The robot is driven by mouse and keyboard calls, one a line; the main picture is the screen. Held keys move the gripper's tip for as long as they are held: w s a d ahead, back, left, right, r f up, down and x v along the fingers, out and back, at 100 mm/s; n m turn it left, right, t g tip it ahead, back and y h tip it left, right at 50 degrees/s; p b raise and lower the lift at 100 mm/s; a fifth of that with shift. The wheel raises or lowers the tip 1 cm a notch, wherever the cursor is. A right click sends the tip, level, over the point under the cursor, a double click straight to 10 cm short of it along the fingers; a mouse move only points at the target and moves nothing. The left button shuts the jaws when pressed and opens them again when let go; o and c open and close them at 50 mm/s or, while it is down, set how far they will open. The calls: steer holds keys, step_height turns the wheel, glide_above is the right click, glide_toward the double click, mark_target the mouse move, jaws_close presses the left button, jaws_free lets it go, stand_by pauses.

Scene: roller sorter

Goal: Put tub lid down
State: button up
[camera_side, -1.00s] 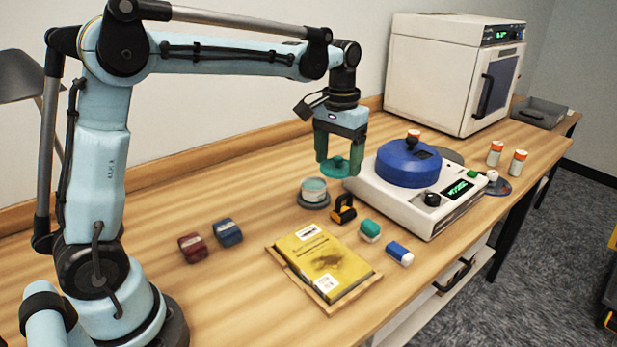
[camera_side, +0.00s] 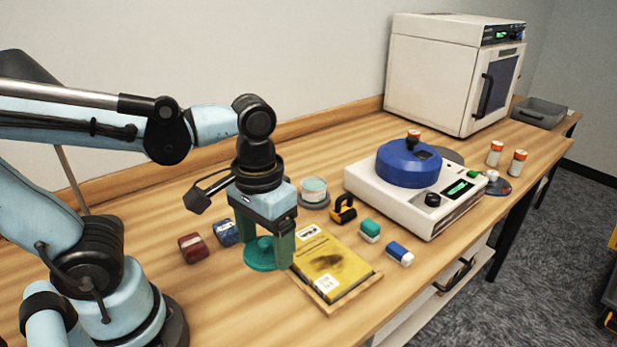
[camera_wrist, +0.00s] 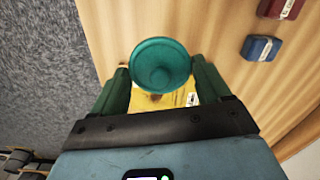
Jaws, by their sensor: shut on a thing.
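The tub lid is a round teal disc with a raised knob (camera_side: 262,256); it also shows in the wrist view (camera_wrist: 160,62). My gripper (camera_side: 266,250) is shut on the lid and holds it level, left of the yellow book. In the wrist view the green fingers (camera_wrist: 160,88) stand on both sides of the lid. I cannot tell whether the lid touches the table or hangs just above it. The open tub (camera_side: 314,190), grey with a pale teal inside, stands on a dark round base behind and to the right of my gripper.
A yellow book (camera_side: 328,262) on a wooden tray lies just right of the lid. Red (camera_side: 193,248) and blue (camera_side: 226,232) blocks sit to its left. A white machine with a blue round top (camera_side: 408,165) stands further right. Bare wood is open in front of the lid.

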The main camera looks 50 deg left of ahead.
steer(key=shift+s+f, duration=0.45)
steer(key=shift+s, duration=0.2)
steer(key=shift+a+f, duration=0.25)
steer(key=shift+a, duration=0.05)
steer(key=w+a+f, duration=0.1)
steer(key=a+f, duration=0.1)
steer(key=a, duration=0.1)
steer(key=w+a+f, duration=0.1)
steer(key=a+f, duration=0.1)
steer(key=a, duration=0.2)
steer(key=w+a+f, duration=0.1)
steer(key=a+f, duration=0.1)
steer(key=a, duration=0.1)
steer(key=shift+w+a+f, duration=0.1)
steer(key=shift+a+f, duration=0.15)
steer(key=shift+f, duration=2)
steer(key=shift+f, duration=0.15)
steer(key=o, duration=1)
steer(key=shift+c, duration=0.2)
steer(key=shift+r, duration=6.05)
steer(key=w+d+r+m+t, duration=0.1)
steer(key=w+d+m+t, duration=0.1)
steer(key=w+d+t, duration=0.3)
steer(key=shift+d+r+t, duration=0.3)
steer(key=shift+d+t, duration=0.2)
steer(key=shift+t, duration=0.6)
